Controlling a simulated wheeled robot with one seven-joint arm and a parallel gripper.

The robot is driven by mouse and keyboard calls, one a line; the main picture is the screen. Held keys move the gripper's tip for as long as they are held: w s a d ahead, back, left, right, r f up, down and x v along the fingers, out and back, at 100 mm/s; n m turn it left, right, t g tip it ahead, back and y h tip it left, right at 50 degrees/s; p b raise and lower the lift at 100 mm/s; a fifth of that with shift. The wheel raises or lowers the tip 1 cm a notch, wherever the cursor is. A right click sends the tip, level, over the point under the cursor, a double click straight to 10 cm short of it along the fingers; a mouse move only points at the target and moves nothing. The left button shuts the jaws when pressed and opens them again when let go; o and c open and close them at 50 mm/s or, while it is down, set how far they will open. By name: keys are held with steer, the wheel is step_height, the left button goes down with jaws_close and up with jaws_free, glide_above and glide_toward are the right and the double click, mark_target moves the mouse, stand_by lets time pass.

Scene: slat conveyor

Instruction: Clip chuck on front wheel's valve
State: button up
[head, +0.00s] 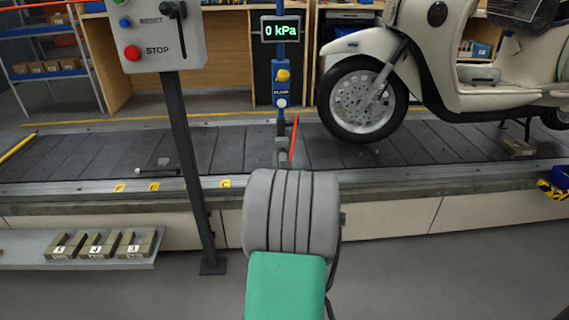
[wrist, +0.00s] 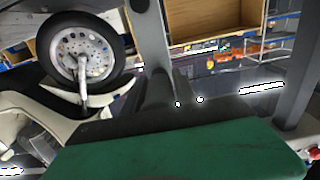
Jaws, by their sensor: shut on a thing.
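The front wheel (head: 362,98) of a cream scooter (head: 450,60) stands on the slat conveyor, right of my gripper; it also shows at upper left in the wrist view (wrist: 80,52). Its valve is too small to make out. My gripper (head: 283,146) is mostly hidden behind my own wrist in the head view. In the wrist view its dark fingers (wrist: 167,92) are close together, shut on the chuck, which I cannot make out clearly. A thin red-orange line (head: 294,138), perhaps the air hose, rises beside my gripper. The wheel is apart from my gripper.
A blue inflator post (head: 281,85) with a display (head: 281,29) reading 0 kPa stands ahead. A control box (head: 160,40) on a dark post stands left. A shelf with numbered blocks (head: 98,244) is at lower left. The slat conveyor (head: 90,155) is mostly clear to the left.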

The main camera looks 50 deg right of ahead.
jaws_close()
stand_by(0.3)
steer(key=shift+b+v, duration=0.35)
steer(key=shift+v, duration=2.65)
